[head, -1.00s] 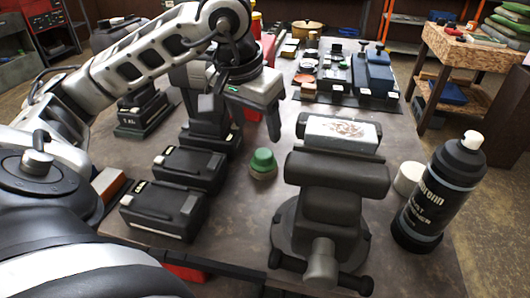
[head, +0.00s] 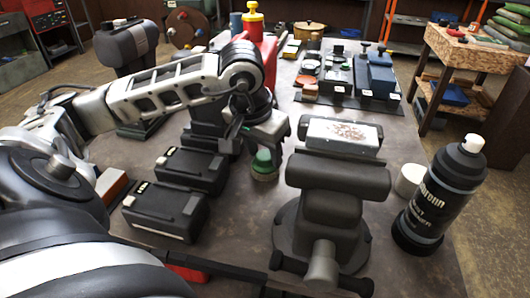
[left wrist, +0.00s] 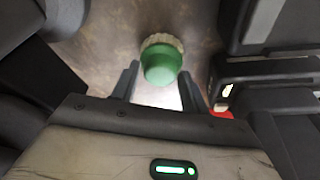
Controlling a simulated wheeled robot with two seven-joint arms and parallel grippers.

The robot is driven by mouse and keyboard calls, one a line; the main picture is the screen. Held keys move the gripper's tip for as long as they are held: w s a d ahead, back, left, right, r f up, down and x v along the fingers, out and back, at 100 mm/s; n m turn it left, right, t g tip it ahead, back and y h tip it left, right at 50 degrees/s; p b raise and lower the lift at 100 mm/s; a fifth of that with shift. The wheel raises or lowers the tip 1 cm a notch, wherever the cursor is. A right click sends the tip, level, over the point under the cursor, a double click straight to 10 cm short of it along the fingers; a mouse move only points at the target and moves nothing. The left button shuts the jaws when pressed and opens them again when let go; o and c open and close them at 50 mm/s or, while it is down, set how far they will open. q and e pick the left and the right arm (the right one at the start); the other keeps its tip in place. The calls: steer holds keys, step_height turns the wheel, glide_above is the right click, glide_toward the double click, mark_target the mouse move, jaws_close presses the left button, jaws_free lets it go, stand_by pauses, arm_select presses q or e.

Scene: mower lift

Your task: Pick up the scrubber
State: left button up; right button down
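The scrubber (head: 264,167), a green knob on a pale bristle base, stands on the table left of the vise. My left gripper (head: 266,144) is right above and partly in front of its top in the head view. In the left wrist view the scrubber (left wrist: 161,64) appears between and just beyond the two fingertips of the left gripper (left wrist: 159,72), which are open with gaps at both sides. I cannot tell whether a finger touches it. My right gripper is not in view.
A grey vise (head: 335,190) stands close right of the scrubber, with a block (head: 343,134) on its jaws. Black battery packs (head: 165,209) are to the left. A spray can (head: 440,195) and a white round piece (head: 409,179) are at the right.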

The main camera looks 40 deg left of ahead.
mark_target(268, 152)
arm_select(q)
steer(key=c, duration=0.6)
steer(key=shift+r, duration=0.5)
step_height(268, 152, up, 2)
steer(key=shift+r+b, duration=0.15)
steer(key=shift+b, duration=0.15)
steer(key=s+d+r+b, duration=0.2)
steer(key=s+d+r, duration=0.3)
steer(key=s+r, duration=0.4)
steer(key=shift+s+r, duration=0.35)
steer(key=shift+s, duration=1.65)
